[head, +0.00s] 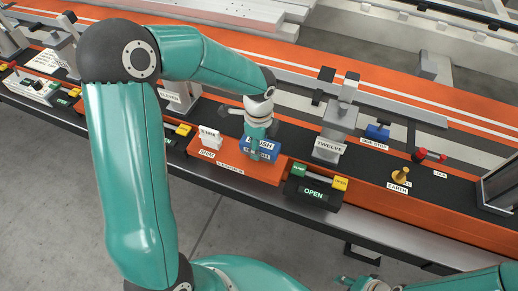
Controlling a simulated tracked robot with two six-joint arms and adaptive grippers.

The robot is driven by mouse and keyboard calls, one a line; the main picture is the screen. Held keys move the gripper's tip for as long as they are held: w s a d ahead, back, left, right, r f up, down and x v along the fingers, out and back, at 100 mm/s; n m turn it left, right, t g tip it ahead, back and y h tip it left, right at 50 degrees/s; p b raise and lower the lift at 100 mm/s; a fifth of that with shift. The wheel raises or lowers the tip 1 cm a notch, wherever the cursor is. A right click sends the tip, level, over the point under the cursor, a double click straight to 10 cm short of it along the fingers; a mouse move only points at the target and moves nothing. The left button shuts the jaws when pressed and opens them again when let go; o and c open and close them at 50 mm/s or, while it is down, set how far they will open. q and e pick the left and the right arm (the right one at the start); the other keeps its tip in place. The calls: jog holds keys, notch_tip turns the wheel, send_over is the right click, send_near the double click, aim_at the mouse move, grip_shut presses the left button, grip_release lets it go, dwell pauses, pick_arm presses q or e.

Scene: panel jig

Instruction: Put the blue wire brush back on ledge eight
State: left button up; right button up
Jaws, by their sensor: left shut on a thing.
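The blue wire brush (268,145) is a blue block with a white-lettered label, partly hidden by my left gripper. My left gripper (256,152) reaches down from above and is shut on the brush. Both are over the orange ledge (236,172), whose front label is small and looks like a ledge number. I cannot tell whether the brush touches the ledge surface. My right gripper (358,283) is low at the bottom edge, far from the brush, and its fingers are too unclear to judge.
A white labelled block (209,137) stands left of the brush. Right of the ledge is a black box marked OPEN (313,192) with green and yellow buttons. A grey post labelled TWELVE (332,140), a blue block (377,132) and a brass knob (400,175) stand farther right.

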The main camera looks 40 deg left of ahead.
pick_arm(q)
jog(key=shift+f, duration=1.2)
jog(key=o, duration=1.1)
notch_tip(320, 180, up, 12)
jog(key=shift+r, duration=0.1)
